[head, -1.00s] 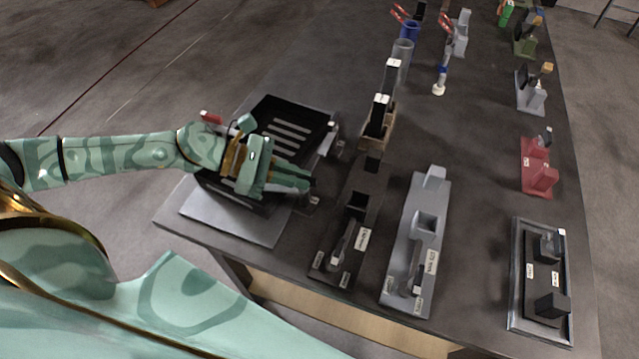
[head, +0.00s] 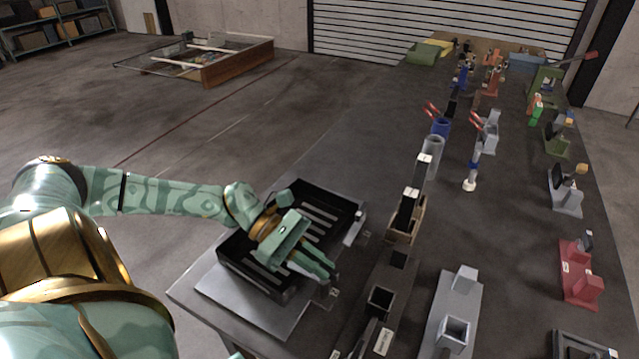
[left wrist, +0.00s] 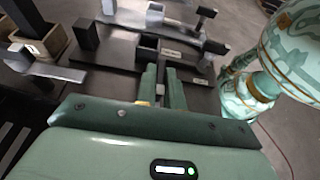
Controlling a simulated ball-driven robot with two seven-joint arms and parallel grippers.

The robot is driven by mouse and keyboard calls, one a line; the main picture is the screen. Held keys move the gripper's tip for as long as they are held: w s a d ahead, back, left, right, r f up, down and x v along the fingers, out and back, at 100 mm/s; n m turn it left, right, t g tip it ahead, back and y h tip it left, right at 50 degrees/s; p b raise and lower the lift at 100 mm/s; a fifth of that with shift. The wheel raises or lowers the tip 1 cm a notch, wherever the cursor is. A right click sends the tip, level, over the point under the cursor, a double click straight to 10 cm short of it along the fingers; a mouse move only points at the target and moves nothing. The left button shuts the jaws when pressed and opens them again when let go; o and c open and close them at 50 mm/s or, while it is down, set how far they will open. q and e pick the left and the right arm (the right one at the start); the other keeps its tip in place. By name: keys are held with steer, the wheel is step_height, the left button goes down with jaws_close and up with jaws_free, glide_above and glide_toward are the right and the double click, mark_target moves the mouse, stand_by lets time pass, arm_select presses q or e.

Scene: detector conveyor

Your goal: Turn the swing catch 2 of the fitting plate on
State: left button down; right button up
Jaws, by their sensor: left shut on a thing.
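The black slotted tray (head: 233,266) sits on a grey base plate (head: 238,305) at the near left of the table. A small catch (head: 355,228) stands at the tray's far right corner, and another catch (head: 329,293) at its near right corner. I cannot read which is number 2. My left gripper (head: 330,272) reaches over the tray, its fingertips at the near right catch. In the left wrist view the fingers (left wrist: 163,82) are close together, shut on a small part (left wrist: 160,90) mostly hidden between them. My right gripper is not in view.
Right of the tray stand a dark fixture with a square socket (head: 380,301) and a grey fixture (head: 455,310). Wooden-based black blocks (head: 405,215) stand behind. A red fixture (head: 578,275) is at the right edge. Bare table lies beyond the tray.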

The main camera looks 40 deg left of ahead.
arm_select(q)
steer(key=c, duration=1.5)
jaws_free()
steer(key=p+v, duration=0.5)
steer(key=v, duration=1.1)
steer(key=shift+r+p, duration=0.15)
steer(key=shift+p, duration=0.2)
